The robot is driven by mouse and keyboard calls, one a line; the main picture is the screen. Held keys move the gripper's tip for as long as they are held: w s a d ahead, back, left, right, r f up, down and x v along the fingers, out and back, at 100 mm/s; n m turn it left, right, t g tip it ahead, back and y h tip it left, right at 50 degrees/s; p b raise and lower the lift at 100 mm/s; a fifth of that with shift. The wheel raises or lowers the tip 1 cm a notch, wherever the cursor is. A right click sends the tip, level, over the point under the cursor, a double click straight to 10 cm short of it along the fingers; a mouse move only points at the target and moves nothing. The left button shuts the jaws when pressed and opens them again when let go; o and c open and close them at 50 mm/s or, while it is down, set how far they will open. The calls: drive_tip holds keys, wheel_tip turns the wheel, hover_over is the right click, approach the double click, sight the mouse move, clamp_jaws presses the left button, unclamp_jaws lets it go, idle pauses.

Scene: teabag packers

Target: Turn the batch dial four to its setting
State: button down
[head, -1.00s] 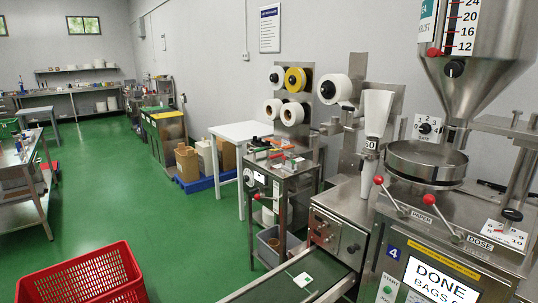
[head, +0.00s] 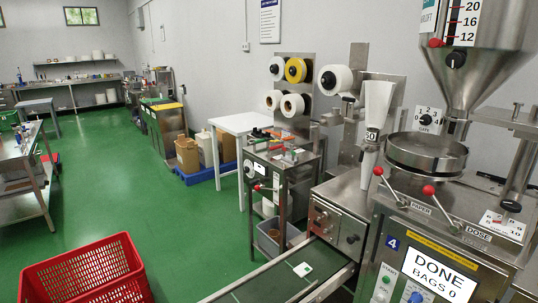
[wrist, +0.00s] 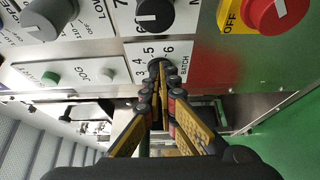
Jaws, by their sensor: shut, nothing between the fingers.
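The batch dial plate (wrist: 137,52), white with the numbers 4, 5 and 6 and the word BATCH, is in the middle of the wrist view on a metal panel. A dark rounded shape at the fingertips may be its knob; the fingers cover most of it, so its setting cannot be read. My gripper (wrist: 161,76) is shut, its fingertips close together right in front of the plate. I cannot tell whether they touch the dial. The machine marked 4 (head: 393,243) stands at the right in the head view, its screen (head: 440,277) reading DONE, BAGS 0. My gripper is not visible there.
In the wrist view, a black knob (wrist: 155,16) is just above the batch plate and a red knob (wrist: 275,14) is at the upper right. A green button (wrist: 51,77) is to the left. A red crate (head: 85,270) stands on the green floor in the head view.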

drive_tip(key=shift+w+f, duration=0.15)
drive_tip(key=shift+f, duration=0.05)
drive_tip(key=shift+d, duration=0.1)
drive_tip(key=s+a, duration=0.4)
drive_tip(key=shift+s+a+f+p, duration=0.15)
drive_tip(key=shift+s+a+p, duration=0.1)
drive_tip(key=shift+p, duration=0.2)
idle(0.4)
drive_tip(key=shift+s+f, duration=0.1)
